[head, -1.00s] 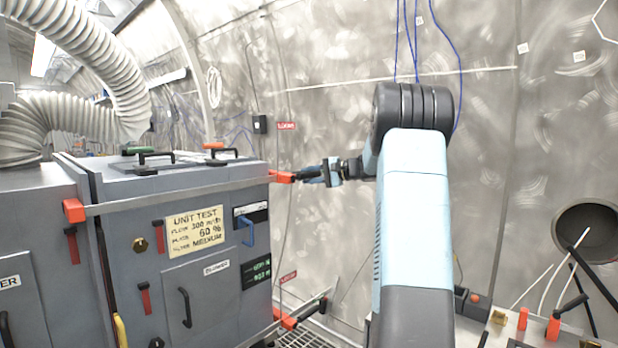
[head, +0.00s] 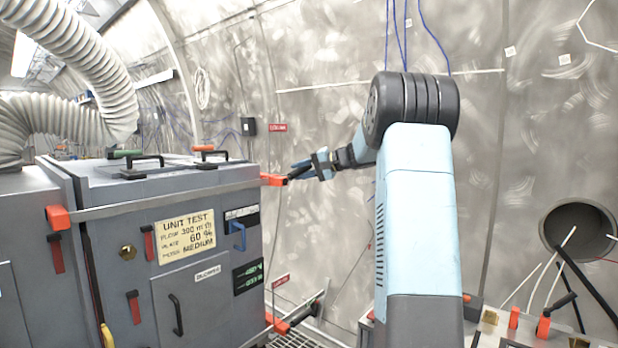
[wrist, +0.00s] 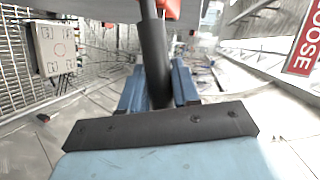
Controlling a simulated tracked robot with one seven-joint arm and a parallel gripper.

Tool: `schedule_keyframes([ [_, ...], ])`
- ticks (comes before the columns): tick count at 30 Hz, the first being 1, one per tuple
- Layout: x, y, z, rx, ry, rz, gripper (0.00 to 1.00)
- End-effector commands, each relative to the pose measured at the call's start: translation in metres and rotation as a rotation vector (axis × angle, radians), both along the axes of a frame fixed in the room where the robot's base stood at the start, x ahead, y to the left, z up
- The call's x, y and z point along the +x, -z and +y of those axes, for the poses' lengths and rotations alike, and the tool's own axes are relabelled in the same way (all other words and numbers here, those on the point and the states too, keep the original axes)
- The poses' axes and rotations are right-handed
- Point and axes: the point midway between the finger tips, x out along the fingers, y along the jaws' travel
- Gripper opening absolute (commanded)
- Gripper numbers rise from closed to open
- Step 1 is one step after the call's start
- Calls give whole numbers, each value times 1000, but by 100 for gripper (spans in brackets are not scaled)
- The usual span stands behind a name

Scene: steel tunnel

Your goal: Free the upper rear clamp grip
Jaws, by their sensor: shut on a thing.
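The upper rear clamp is a red-orange block (head: 272,180) at the top right corner of the grey unit, at the end of a metal strap. A black grip (head: 297,173) sticks out from it to the right. My gripper (head: 308,170) is at this grip, coming in from the right. In the wrist view the dark cylindrical grip (wrist: 155,62) runs between the two blue fingers, and my gripper (wrist: 158,88) is shut on it. Part of the red clamp block (wrist: 171,8) shows at the top edge. The fingertips' contact is partly hidden by the grip.
The grey unit (head: 190,290) with a test label fills the left. A lower red clamp (head: 277,322) sits below at the same side. A curved metal wall stands behind. A bench with red-handled parts (head: 543,326) is at lower right. A red "LOOSE" sign (wrist: 306,42) shows in the wrist view.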

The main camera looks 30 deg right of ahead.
Motion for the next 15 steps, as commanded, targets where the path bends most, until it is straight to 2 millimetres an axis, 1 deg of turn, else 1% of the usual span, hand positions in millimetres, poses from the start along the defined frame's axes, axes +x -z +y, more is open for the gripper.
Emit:
schedule_keyframes([
  [1,0,-5,7,-43,-10,-19,0],
  [15,-9,-38,30,-449,-17,-201,0],
])
